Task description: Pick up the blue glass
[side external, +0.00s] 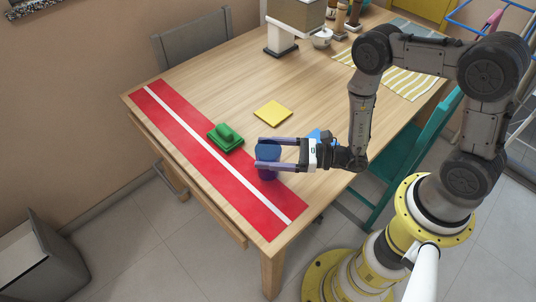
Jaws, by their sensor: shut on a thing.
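The blue glass (267,153) stands upright near the front right of the wooden table, by the inner edge of the red runner with a white stripe. My gripper (268,148) reaches in from the right, level with the glass. Its two purple fingers lie on either side of the glass and are shut on it. The near finger hides part of the glass. I cannot tell whether the base of the glass touches the table.
A green object on a green square (226,138) lies left of the glass. A yellow square cloth (273,113) lies behind. A blue item (318,136) is partly hidden behind my gripper. A grey chair (196,40) and a teal chair (410,160) flank the table.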

